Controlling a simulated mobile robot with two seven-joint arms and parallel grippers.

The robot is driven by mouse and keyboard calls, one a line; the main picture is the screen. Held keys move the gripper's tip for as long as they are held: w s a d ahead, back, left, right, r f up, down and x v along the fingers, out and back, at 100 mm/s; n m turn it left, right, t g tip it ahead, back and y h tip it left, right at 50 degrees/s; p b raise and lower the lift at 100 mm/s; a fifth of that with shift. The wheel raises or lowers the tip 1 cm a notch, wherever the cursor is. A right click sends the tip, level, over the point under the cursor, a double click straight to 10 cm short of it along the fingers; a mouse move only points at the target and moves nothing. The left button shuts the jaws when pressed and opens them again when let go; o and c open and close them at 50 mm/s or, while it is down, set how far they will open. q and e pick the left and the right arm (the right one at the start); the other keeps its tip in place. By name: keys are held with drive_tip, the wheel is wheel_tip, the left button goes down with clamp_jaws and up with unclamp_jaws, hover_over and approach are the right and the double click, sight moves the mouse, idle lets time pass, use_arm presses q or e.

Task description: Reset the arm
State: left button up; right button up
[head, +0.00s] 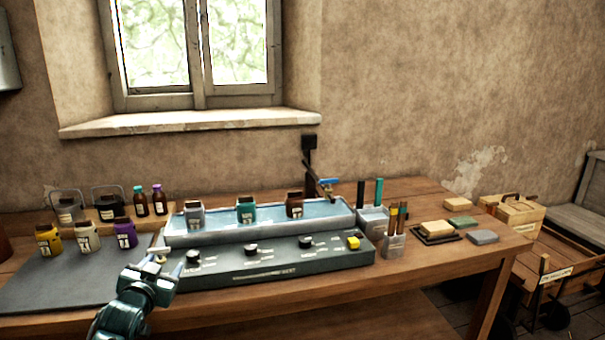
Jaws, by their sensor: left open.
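My left gripper (166,266) is open and empty. It is at the front left of the table, by the left end of the grey control panel (290,268). Its fingers point up and away over the grey mat's right edge. No handwheel press can be made out. My right gripper is not in view.
A wooden table (420,268) carries a tray (270,222) with several jars. Yellow (49,239), white (88,236) and purple (125,233) jars stand on a grey mat (70,278). Holders and blocks (437,229) stand right. A wooden box (512,213) is beyond.

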use_arm(q)
drive_tip(key=s+d+f+g+h, duration=0.2)
drive_tip(key=s+d+f, duration=0.7)
drive_tip(key=s+f, duration=0.5)
drive_tip(key=s+d+f+g, duration=0.1)
drive_tip(key=s+d+f, duration=0.1)
drive_tip(key=s, duration=0.5)
drive_tip(key=s+d+f+g+h, duration=0.1)
drive_tip(key=s+d, duration=0.3)
drive_tip(key=s, duration=0.4)
drive_tip(key=s+d+f+g+h, duration=0.1)
drive_tip(key=s+d+f, duration=0.2)
drive_tip(key=s, duration=0.4)
drive_tip(key=shift+s+g, duration=0.15)
drive_tip(key=shift+g, duration=0.15)
